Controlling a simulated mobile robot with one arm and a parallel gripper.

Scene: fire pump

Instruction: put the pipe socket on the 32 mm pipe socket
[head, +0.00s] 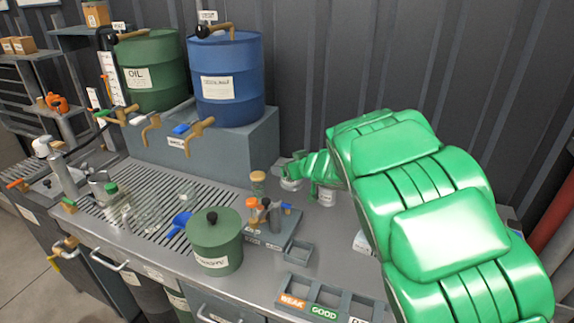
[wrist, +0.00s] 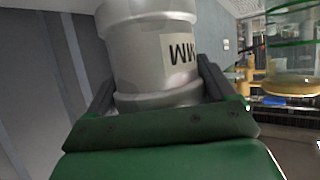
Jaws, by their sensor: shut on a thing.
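My gripper (wrist: 158,95) is shut on a light grey, round pipe socket (wrist: 140,45) with thick collars. A pale label on its side shows part of the lettering "MM". Its far end runs out of the wrist view. In the head view my gripper (head: 300,173) is at the back of the bench, right of the blue drum. Two small pale round pieces show by it: one at its left (head: 290,184) and a labelled one (head: 326,197) at its right. I cannot tell which is held or which is the 32 mm socket; my arm hides much there.
A dark green lidded pot (head: 215,240) stands at the front middle. A small grey rack (head: 268,245) with bottles is between it and my gripper. A sorting tray (head: 330,295) marked "WEAK" and "GOOD" lies at the front right. The blue drum (head: 225,80) stands behind on a grey block.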

